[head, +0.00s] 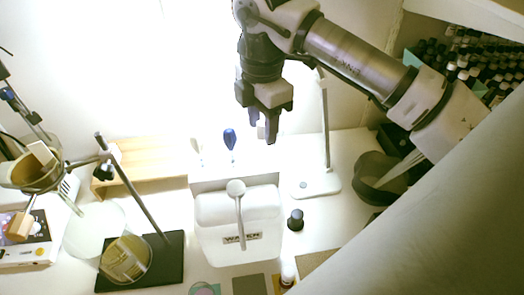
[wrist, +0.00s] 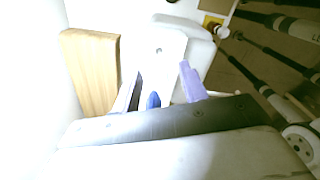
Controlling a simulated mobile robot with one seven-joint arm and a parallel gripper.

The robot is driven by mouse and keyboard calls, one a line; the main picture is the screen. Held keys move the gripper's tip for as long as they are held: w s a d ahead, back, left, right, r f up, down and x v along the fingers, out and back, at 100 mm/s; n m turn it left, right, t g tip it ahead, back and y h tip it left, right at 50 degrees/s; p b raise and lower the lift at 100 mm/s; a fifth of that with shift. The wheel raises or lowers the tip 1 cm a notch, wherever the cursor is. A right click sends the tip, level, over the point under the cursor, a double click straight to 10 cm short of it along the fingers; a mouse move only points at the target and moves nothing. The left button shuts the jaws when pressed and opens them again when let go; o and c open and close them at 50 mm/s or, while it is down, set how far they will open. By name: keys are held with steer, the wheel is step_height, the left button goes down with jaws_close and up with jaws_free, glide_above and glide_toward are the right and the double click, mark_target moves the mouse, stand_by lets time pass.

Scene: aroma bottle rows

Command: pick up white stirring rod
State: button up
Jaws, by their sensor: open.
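I cannot tell which is the stirring rod. My gripper (head: 269,138) is open and points down, high above the back of the table, near a blue-headed tool (head: 229,138). In the wrist view, something blue (wrist: 153,100) shows between the fingers (wrist: 163,86); I cannot tell how far below it is.
A wooden box (head: 145,168) stands at the back left. A stand with a tilted rod (head: 168,258) is at the front left. A lamp base (head: 316,187) and a small dark bottle (head: 295,219) are right of the container. Many bottles (head: 470,60) fill the upper right.

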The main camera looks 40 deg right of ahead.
steer(key=shift+f, duration=0.6)
steer(key=shift+r, duration=0.1)
steer(key=c, duration=0.9)
steer(key=shift+r, duration=0.1)
